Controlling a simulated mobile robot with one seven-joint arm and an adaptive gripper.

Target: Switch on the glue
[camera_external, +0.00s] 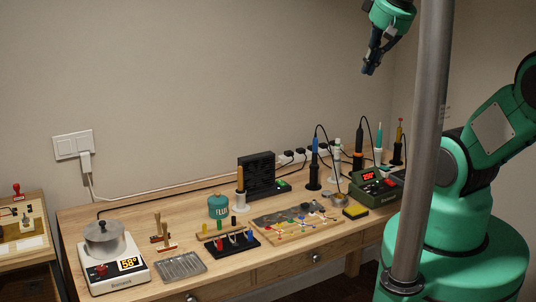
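A metal pot with a lid (104,236) sits on a white heater unit (140,280) at the left end of the workbench. The heater's front has a red knob (101,270) and a lit orange display (130,264) that reads about 58°. No label reading glue is legible, so I cannot tell for sure that this is the glue pot. My gripper (371,69) hangs high in the air at the upper right, far from the heater and above the bench. Its dark fingers point down and look empty; their spacing is unclear from this side.
The workbench (220,268) holds a teal flux jar (218,206), a metal tray (181,266), a black fan box (257,174), a circuit board (296,220) and a green soldering station (376,187). A wall switch (73,145) with a plug is at left. A grey pole (428,130) stands at right.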

